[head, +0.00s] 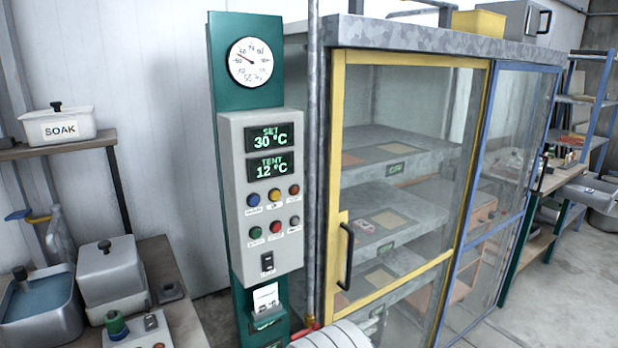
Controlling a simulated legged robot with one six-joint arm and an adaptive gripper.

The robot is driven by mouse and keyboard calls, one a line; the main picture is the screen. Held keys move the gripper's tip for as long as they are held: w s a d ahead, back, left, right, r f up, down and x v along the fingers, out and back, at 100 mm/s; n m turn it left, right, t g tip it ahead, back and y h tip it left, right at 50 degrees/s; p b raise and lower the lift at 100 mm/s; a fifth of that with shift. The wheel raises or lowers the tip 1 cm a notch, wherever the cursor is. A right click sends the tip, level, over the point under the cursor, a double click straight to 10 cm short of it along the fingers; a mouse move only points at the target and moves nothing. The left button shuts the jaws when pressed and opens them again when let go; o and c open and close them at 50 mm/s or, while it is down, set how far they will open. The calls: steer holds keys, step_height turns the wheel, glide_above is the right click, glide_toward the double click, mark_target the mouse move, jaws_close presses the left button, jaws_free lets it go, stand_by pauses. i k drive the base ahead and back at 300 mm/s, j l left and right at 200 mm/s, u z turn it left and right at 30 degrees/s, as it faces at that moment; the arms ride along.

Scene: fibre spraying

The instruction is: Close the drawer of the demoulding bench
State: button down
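My gripper is not in view.
A glass-fronted cabinet with a yellow-framed door (338,165) and a blue-framed door (551,128) fills the middle, both apparently shut. A green control post (226,150) stands left of it. A left bench (178,318) holds metal tanks. Concrete floor (560,290) is clear at right.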

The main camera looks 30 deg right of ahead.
mark_target(605, 196)
steer(key=k+l+z, duration=0.25)
steer(key=l, duration=0.7)
steer(key=l+z, duration=0.2)
steer(key=l, duration=0.7)
steer(key=l+z, duration=0.15)
steer(key=l, duration=0.3)
steer(key=i+l+z, duration=0.15)
steer(key=l, duration=0.25)
steer(key=l+z, duration=0.2)
steer(key=l, duration=0.25)
steer(key=i+l+z, duration=0.15)
steer(key=l, duration=0.25)
steer(key=i+l+z, duration=0.15)
steer(key=l, duration=0.25)
steer(key=i+l+z, duration=0.15)
steer(key=l, duration=0.25)
steer(key=i+l+z, duration=0.1)
steer(key=l, duration=0.3)
steer(key=i+l+z, duration=0.15)
steer(key=l, duration=0.2)
steer(key=i+l+z, duration=0.1)
steer(key=l, duration=0.25)
steer(key=i+l+z, duration=0.15)
steer(key=i+l, duration=0.55)
steer(key=i, duration=0.15)
steer(key=i+l+u, duration=0.1)
steer(key=i, duration=0.8)
steer(key=i+l, duration=0.15)
steer(key=i, duration=0.75)
steer(key=j+u, duration=0.05)
